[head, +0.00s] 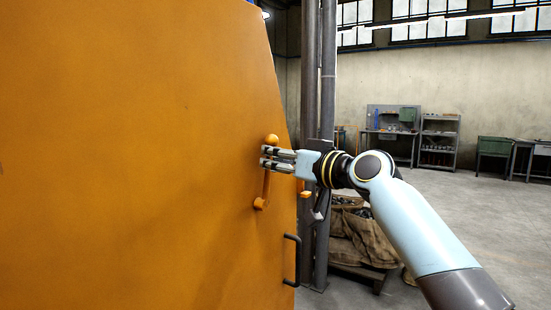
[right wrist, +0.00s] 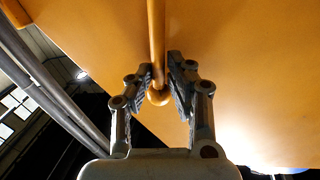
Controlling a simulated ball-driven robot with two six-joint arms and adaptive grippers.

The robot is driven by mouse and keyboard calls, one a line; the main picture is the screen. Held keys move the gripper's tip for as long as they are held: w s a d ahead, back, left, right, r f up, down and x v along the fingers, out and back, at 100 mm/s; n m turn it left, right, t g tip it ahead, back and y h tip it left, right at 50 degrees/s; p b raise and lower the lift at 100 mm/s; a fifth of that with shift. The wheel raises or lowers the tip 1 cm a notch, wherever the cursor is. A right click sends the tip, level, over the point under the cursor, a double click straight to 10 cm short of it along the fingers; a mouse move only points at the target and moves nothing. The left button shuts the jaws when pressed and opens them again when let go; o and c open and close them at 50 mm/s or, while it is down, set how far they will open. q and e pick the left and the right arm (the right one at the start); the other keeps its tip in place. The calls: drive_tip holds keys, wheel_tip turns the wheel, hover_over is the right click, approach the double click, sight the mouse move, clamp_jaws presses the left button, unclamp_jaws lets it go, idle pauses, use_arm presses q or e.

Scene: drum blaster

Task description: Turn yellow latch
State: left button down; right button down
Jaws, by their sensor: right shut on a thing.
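The yellow latch (head: 265,188) is an orange-yellow lever on the large door panel of the same colour. Its round knob (head: 272,139) is at the top and its pivot is at the bottom, so the lever stands nearly upright with a slight lean to the right. My right gripper (head: 266,157) comes in from the right and is shut on the lever just below the knob. In the right wrist view the latch (right wrist: 156,35) runs between the two fingers (right wrist: 159,78), with the knob showing between them. My left gripper is not in view.
The orange door panel (head: 130,150) fills the left side. A black handle (head: 297,260) sits low near its right edge. Grey vertical posts (head: 327,80) stand close behind my right gripper, with brown sacks (head: 361,235) on a pallet below. Open floor lies to the right.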

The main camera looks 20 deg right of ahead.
sight(283, 191)
drive_tip(key=shift+w+d, duration=0.1)
drive_tip(key=shift+d, duration=0.1)
idle(0.4)
drive_tip(key=w+d+f+m, duration=0.1)
drive_tip(key=d+m, duration=0.1)
drive_tip(key=m, duration=0.1)
drive_tip(key=w+d+f+m+g, duration=0.1)
drive_tip(key=w+f+m, duration=0.1)
drive_tip(key=m, duration=0.1)
drive_tip(key=w+d+f+m+g, duration=0.1)
drive_tip(key=d+f+m, duration=0.1)
drive_tip(key=m, duration=0.1)
drive_tip(key=shift+w+d+m+y, duration=0.3)
drive_tip(key=shift+w+m, duration=0.05)
drive_tip(key=shift+m, duration=0.05)
drive_tip(key=shift+w+d+f+m+g+b, duration=0.1)
drive_tip(key=shift+d+f+m+g+b, duration=0.1)
drive_tip(key=shift+f+m, duration=0.2)
drive_tip(key=shift+w+d+f+m+g+b, duration=0.1)
drive_tip(key=shift+f+m+g+b, duration=0.1)
drive_tip(key=shift+f+m, duration=0.15)
drive_tip(key=shift+w+d+f+m+g+y+b, duration=0.15)
drive_tip(key=shift+f+m+y+b, duration=0.1)
drive_tip(key=shift+f+m, duration=0.5)
drive_tip(key=shift+s+d+f+m+g+y+b, duration=0.1)
drive_tip(key=shift+f+m+g+y+b, duration=0.1)
drive_tip(key=shift+f+m, duration=0.45)
drive_tip(key=shift+f, duration=0.15)
